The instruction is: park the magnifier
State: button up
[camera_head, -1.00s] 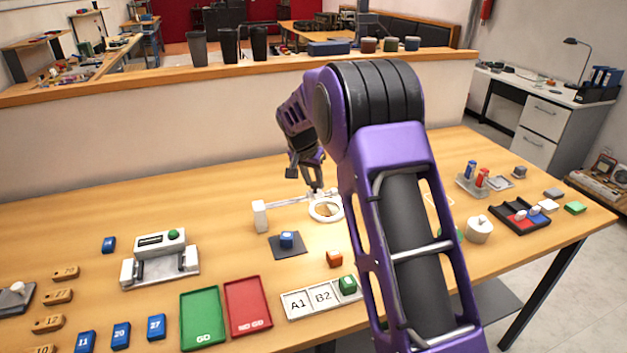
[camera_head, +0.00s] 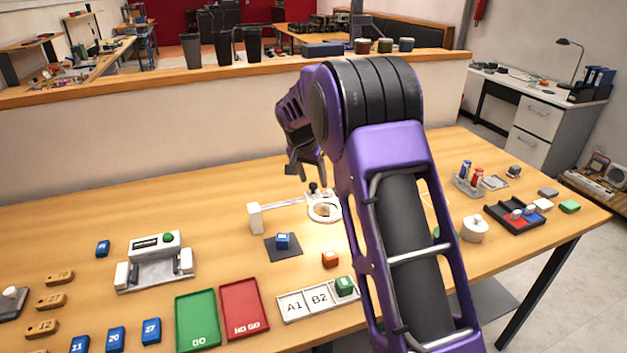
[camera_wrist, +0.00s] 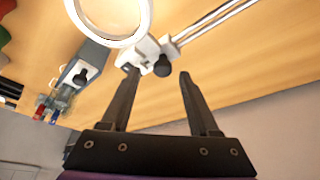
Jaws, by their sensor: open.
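The magnifier stands on the table: a white post (camera_head: 254,218), a thin arm reaching right, and a white ring lens (camera_head: 325,208). A black knob (camera_head: 313,187) sits on the arm beside the ring. In the wrist view, the ring (camera_wrist: 112,22) is at the top, with the knob (camera_wrist: 162,66) and the metal rods (camera_wrist: 215,20) right of it. My gripper (camera_wrist: 157,74) is open and empty. The knob shows between its fingertips in the wrist view, apart from both. In the head view, my gripper (camera_head: 307,174) is just above the knob, partly hidden by my arm.
In front of the magnifier are a blue cube (camera_head: 282,241) on a dark mat, an orange block (camera_head: 330,259) and an A1/B2 tray (camera_head: 293,306). Right are a peg holder (camera_head: 467,184) and a round white pot (camera_head: 474,229). The table behind the arm is clear.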

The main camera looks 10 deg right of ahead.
jog(key=v, duration=1.6)
jog(key=shift+p, duration=0.3)
jog(key=shift+s+a, duration=0.1)
jog(key=shift+s, duration=0.05)
